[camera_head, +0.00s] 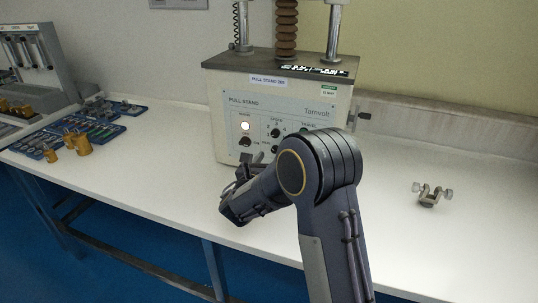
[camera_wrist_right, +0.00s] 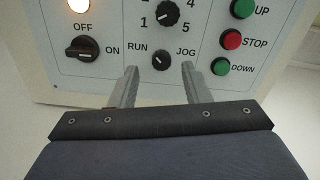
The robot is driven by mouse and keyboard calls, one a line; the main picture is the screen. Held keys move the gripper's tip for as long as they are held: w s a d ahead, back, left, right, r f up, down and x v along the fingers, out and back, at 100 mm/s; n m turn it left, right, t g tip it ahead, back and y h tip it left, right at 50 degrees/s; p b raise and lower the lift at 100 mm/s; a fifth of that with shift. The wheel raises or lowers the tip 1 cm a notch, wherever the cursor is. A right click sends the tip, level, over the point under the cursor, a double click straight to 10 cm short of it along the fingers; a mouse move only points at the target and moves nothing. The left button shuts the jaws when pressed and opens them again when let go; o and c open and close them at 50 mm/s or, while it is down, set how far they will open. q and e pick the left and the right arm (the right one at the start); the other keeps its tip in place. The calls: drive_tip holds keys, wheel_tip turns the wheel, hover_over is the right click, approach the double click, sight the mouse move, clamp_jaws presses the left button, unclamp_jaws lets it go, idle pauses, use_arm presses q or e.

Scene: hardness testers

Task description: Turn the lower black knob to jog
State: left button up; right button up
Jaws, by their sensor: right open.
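The lower black knob (camera_wrist_right: 161,60) sits between the printed words RUN and JOG on the pull stand's front panel. My right gripper (camera_wrist_right: 159,72) is open, with one finger on each side of the knob. I cannot tell whether a finger touches it. My left gripper is out of view.
Around the knob are the speed dial (camera_wrist_right: 167,13), the OFF/ON switch (camera_wrist_right: 82,48) and the green DOWN button (camera_wrist_right: 221,66). Brass weights (camera_head: 82,145) and blue trays (camera_head: 45,143) lie to the left. A metal clamp (camera_head: 430,197) lies on the right of the white bench.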

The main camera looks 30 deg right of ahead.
drive_tip(key=shift+x, duration=1.55)
drive_tip(key=shift+s, duration=0.1)
clamp_jaws()
